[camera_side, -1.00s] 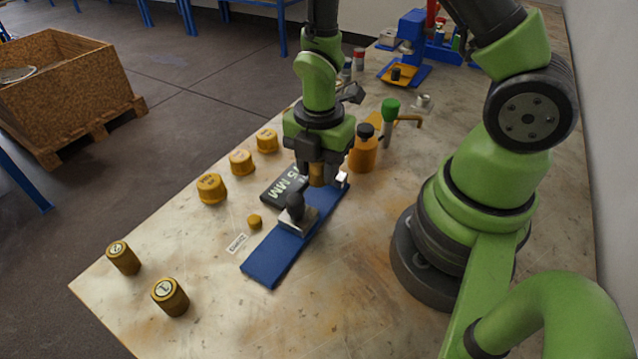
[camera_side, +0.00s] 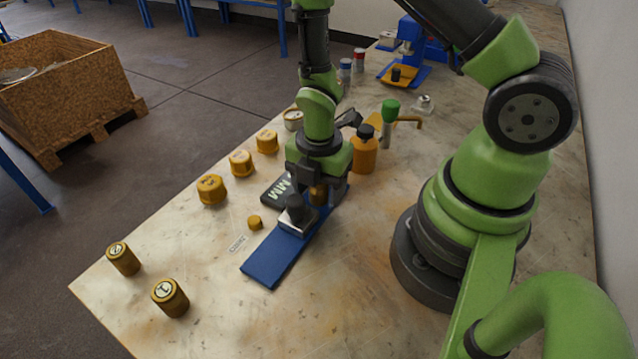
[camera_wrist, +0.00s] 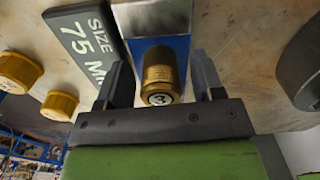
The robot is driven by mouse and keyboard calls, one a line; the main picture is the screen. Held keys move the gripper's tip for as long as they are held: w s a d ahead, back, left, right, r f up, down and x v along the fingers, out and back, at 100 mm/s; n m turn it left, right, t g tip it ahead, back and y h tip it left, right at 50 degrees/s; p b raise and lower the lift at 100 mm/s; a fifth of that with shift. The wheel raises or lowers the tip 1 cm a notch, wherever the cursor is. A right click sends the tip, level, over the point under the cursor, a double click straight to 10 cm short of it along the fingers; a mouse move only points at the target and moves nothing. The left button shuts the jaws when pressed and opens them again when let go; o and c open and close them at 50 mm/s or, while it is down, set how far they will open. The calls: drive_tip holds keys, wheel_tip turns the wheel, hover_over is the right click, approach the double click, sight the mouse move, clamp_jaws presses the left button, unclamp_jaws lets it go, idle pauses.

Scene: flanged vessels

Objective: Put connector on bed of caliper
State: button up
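The connector is a brass cylinder (camera_wrist: 160,72) with a marked end face; it also shows under the gripper in the side view (camera_side: 317,194). It is at the blue bed of the caliper (camera_side: 272,260), behind the grey sliding jaw (camera_side: 297,217). The blue bed also shows in the wrist view (camera_wrist: 150,43). My gripper (camera_wrist: 160,75) is open around the connector, with a gap on each side. In the side view my gripper (camera_side: 319,190) is low over the far part of the bed. The connector's contact with the bed is partly hidden.
A dark size display (camera_side: 278,190) reading 75 MM lies left of the bed. A small brass cap (camera_side: 255,222) and several brass fittings (camera_side: 211,189) stand to the left. An orange bottle (camera_side: 363,155) stands close behind the gripper.

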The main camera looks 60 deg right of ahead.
drive_tip(key=shift+r, duration=0.1)
wheel_tip(320, 180, up, 21)
drive_tip(key=s+m+t, duration=0.2)
drive_tip(key=m+t, duration=0.1)
drive_tip(key=m, duration=0.6)
drive_tip(key=s+a+r+m+t+y, duration=0.2)
drive_tip(key=s+r+m+t, duration=0.2)
drive_tip(key=m, duration=1)
wheel_tip(320, 180, up, 4)
drive_tip(key=s, duration=0.2)
drive_tip(key=shift+s+a, duration=0.25)
drive_tip(key=shift+s, duration=0.1)
